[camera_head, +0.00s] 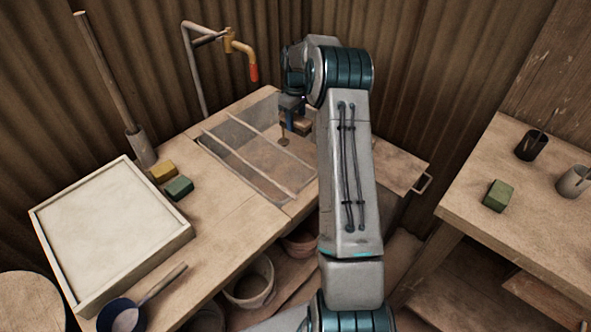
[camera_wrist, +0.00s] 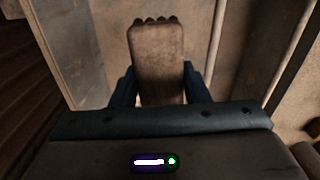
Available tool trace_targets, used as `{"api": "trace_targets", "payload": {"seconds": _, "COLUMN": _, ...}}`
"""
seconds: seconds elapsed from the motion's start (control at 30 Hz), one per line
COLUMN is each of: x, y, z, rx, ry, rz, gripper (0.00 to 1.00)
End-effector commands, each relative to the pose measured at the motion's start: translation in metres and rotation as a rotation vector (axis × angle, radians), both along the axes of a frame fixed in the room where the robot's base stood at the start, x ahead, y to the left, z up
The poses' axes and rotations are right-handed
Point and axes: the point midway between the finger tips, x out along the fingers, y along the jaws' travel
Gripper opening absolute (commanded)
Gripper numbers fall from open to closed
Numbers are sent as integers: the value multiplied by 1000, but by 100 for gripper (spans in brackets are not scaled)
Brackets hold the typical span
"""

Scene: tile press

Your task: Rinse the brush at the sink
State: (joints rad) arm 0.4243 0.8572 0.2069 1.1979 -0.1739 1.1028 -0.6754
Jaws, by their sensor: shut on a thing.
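The sink (camera_head: 235,133) is a rectangular basin set into the wooden counter, with two pale bars across it. A bent pipe tap (camera_head: 228,42) with a yellow-orange body and red tip stands behind it, left of my arm. My gripper (camera_head: 292,117) is over the right part of the sink, partly hidden by my arm. In the wrist view its blue fingers (camera_wrist: 158,88) are shut on the brush (camera_wrist: 158,58), a worn brown block with dark knobs along its far end. The bristles cannot be made out. No water shows at the tap.
A dark pan (camera_head: 122,316) sits at the front. A side table (camera_head: 530,215) at right holds cups and a green block (camera_head: 498,195).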

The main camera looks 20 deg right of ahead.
Motion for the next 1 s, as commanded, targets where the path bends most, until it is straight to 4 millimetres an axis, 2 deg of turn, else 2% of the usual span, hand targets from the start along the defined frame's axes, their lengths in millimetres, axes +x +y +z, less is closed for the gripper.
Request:
{"api": "trace_targets", "payload": {"seconds": 0.17, "x": 0, "y": 0, "z": 5, "rx": -1, "ry": 0, "rz": 0, "gripper": 17}}
{"api": "trace_targets", "payload": {"seconds": 0.53, "x": 0, "y": 0, "z": 40, "rx": -1, "ry": 0, "rz": 0, "gripper": 17}}
{"api": "trace_targets", "payload": {"seconds": 1.0, "x": 0, "y": 0, "z": 40, "rx": 0, "ry": 0, "rz": 0, "gripper": 17}}
